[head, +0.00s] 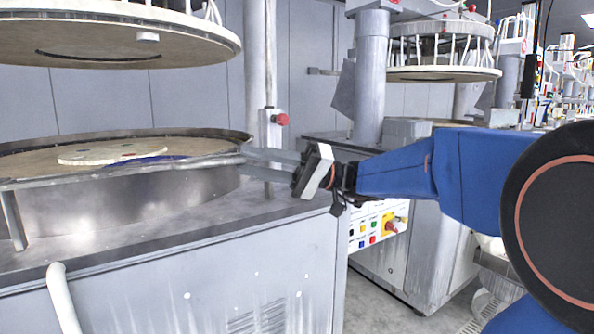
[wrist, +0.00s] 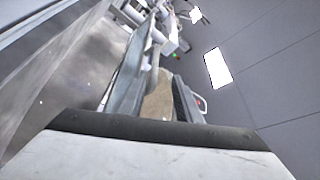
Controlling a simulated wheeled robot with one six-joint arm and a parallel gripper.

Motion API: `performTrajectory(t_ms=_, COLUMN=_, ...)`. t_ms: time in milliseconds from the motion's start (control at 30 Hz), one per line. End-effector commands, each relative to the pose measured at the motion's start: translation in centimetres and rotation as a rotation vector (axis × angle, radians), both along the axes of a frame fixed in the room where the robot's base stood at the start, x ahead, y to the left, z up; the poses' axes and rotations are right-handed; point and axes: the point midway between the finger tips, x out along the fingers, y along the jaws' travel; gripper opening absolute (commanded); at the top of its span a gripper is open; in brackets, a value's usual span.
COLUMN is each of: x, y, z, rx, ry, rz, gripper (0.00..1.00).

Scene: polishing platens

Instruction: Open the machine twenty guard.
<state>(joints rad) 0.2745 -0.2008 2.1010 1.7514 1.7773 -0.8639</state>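The nearest machine has a round tan platen (head: 40,160) inside a metal rim, with a grey guard rail (head: 130,174) along its front edge. My gripper (head: 243,160) reaches in from the right, its fingertips at the right end of this rail. In the wrist view the two fingers (wrist: 153,85) stand apart. A grey bar (wrist: 154,62) and a tan surface show between them. I cannot tell whether the fingers touch the rail. No number shows on the machine.
A pale disc (head: 110,153) lies on the platen. A round upper plate (head: 110,42) hangs above it. A post with a red knob (head: 281,120) stands just behind my gripper. A second machine with a control panel (head: 377,222) stands to the right, with floor between.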

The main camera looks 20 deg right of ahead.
Motion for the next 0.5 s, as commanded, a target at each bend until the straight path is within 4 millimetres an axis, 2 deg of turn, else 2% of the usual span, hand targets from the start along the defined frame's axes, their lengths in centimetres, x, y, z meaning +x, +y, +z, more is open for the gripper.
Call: performTrajectory(t_ms=500, x=-0.8, y=-6.8, z=-1.7, rx=0.0, ry=0.0, rz=-0.002, gripper=0.29)
